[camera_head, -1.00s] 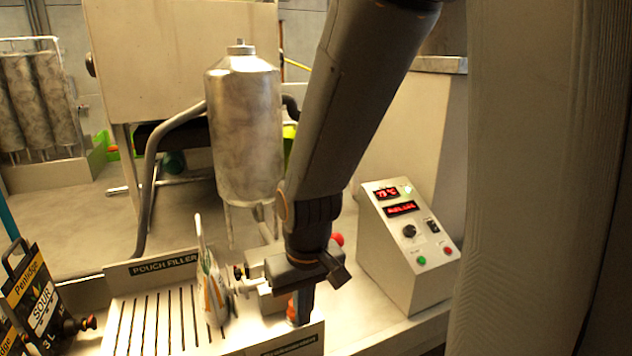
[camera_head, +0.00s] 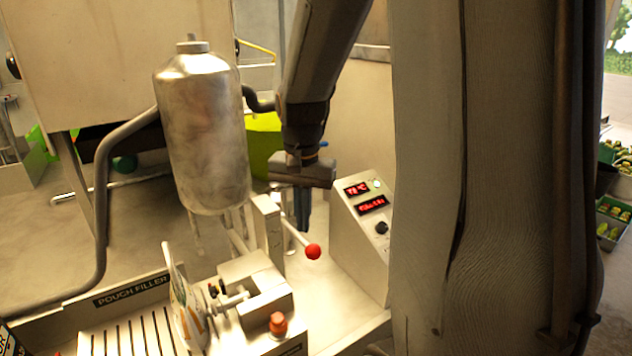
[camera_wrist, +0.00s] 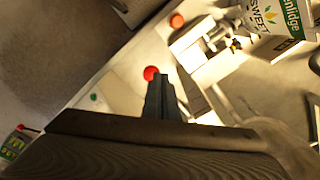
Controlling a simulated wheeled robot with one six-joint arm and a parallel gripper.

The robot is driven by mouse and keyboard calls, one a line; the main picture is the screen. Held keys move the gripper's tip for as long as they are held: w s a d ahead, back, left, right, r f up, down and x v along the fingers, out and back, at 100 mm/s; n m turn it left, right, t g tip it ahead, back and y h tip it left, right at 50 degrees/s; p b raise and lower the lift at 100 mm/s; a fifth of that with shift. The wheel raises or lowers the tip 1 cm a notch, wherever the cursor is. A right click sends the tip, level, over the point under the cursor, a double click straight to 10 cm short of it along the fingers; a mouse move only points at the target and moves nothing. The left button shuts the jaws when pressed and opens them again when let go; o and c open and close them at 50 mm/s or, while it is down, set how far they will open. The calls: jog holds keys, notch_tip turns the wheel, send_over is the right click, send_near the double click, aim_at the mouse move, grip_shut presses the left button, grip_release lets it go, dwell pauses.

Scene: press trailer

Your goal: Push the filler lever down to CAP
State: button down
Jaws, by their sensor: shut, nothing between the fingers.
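The filler lever is a thin rod ending in a red ball knob (camera_head: 313,251). It slopes down to the right from an upright post (camera_head: 268,225) beside the pouch filler (camera_head: 255,285). My gripper (camera_head: 303,228) is shut and empty, pointing down, and in the head view its fingertips appear just above and left of the knob. In the wrist view the red knob (camera_wrist: 151,73) shows right by the tips of my gripper (camera_wrist: 160,78). I cannot tell whether they touch. A pouch (camera_head: 184,305) stands at the filler's spout. No CAP marking is readable.
A steel tank (camera_head: 203,135) with a hose stands behind the filler. A control box (camera_head: 362,235) with red displays is to the right of my gripper. An orange-red knob (camera_head: 278,323) sits at the filler's front. A slatted tray (camera_head: 125,335) lies at the front left.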

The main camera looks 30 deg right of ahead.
aim_at(313, 245)
jog(key=d+r+m+p, duration=0.1)
jog(key=d+r+m, duration=0.1)
jog(key=d+r, duration=0.1)
jog(key=shift+w+f+b, duration=0.15)
jog(key=shift+f+b, duration=1.85)
jog(key=shift+f, duration=0.05)
jog(key=shift+w+f+b, duration=0.2)
jog(key=shift+f+b, duration=1.85)
jog(key=shift+f, duration=0.05)
jog(key=shift+w+f+b, duration=0.15)
jog(key=shift+f+b, duration=1.85)
jog(key=shift+f, duration=0.05)
jog(key=shift+w+f+b, duration=0.25)
jog(key=shift+f+b, duration=0.15)
jog(key=shift+f, duration=0.5)
jog(key=shift+w+f+b, duration=0.2)
jog(key=shift+f+b, duration=0.15)
jog(key=shift+f, duration=0.55)
jog(key=shift+r, duration=0.15)
notch_tip(313, 245, up, 10)
jog(key=p, duration=0.9)
